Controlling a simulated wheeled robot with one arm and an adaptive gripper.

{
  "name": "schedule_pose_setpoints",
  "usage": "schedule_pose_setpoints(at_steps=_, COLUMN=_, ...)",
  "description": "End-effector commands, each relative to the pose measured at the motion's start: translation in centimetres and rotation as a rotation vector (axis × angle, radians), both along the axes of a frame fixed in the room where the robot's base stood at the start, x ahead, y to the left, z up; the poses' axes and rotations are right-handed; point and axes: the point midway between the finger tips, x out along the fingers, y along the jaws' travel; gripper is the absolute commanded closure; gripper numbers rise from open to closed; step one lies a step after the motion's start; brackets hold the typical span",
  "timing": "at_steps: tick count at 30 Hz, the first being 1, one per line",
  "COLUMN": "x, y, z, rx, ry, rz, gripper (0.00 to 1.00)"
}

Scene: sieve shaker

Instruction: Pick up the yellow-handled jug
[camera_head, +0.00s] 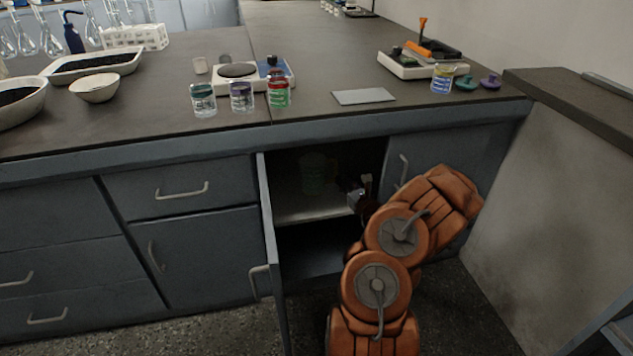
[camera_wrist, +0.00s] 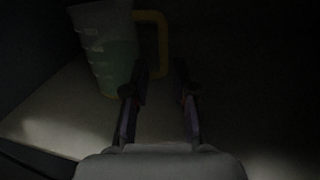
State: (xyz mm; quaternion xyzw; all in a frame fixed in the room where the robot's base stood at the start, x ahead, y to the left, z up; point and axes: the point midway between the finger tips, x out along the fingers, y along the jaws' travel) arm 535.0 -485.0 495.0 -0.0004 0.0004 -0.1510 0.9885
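The jug (camera_wrist: 108,55) stands upright on the cabinet shelf in the wrist view, dim and translucent with greenish contents. Its yellow handle (camera_wrist: 162,40) sticks out on its right side. In the head view the jug (camera_head: 313,175) shows faintly inside the open cabinet. My gripper (camera_wrist: 161,75) is open, its two dark fingers apart with nothing held. In the wrist view the handle's lower part appears between or just beyond the fingertips; the dark hides whether they touch. In the head view my gripper (camera_head: 350,188) is inside the cabinet, right of the jug.
The open cabinet door (camera_head: 268,225) stands left of my arm. The pale shelf (camera_head: 300,208) has bare room in front of the jug. The countertop (camera_head: 330,60) above holds several jars (camera_head: 241,96), a scale (camera_head: 238,78) and trays.

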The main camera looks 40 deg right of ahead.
Motion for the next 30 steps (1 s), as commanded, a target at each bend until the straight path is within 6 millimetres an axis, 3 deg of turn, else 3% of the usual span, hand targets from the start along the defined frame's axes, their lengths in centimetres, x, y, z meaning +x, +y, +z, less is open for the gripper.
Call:
schedule_pose_setpoints(at_steps=24, x=6.4, y=-2.5, z=-1.1, rx=0.000, ry=0.001, rz=-0.003, gripper=0.74)
schedule_pose_setpoints(at_steps=30, x=7.2, y=-2.8, z=-0.9, rx=0.000, ry=0.000, rz=-0.004, gripper=0.74)
